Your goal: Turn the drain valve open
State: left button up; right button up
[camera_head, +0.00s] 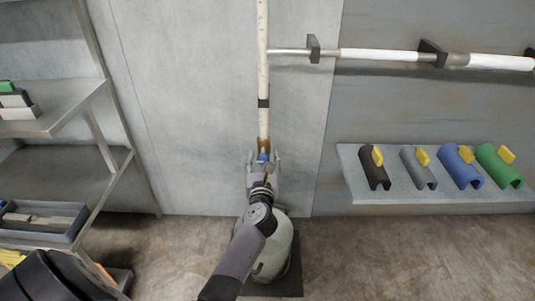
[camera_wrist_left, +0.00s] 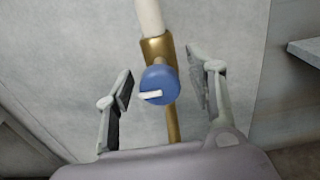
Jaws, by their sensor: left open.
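The drain valve shows in the left wrist view as a brass body (camera_wrist_left: 156,48) on a vertical white pipe, with a round blue knob (camera_wrist_left: 158,84) that has a small white lever or mark on it. In the head view the blue knob (camera_head: 262,157) is small and sits at the pipe's lower end. My left gripper (camera_wrist_left: 165,85) is open, with one finger on each side of the knob and a gap to both. It also shows in the head view (camera_head: 263,160), reaching up to the valve. My right gripper is not in view.
A white vertical pipe (camera_head: 263,60) runs up the wall and joins a horizontal pipe (camera_head: 380,55). A shelf (camera_head: 440,196) at right holds several coloured half-pipe pieces with yellow tabs. Shelving (camera_head: 60,110) stands at left. A pale rounded vessel (camera_head: 274,262) stands on the floor below the valve.

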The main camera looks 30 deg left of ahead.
pick_arm(q)
jog(key=c, duration=1.1)
jog(key=shift+r, duration=0.1)
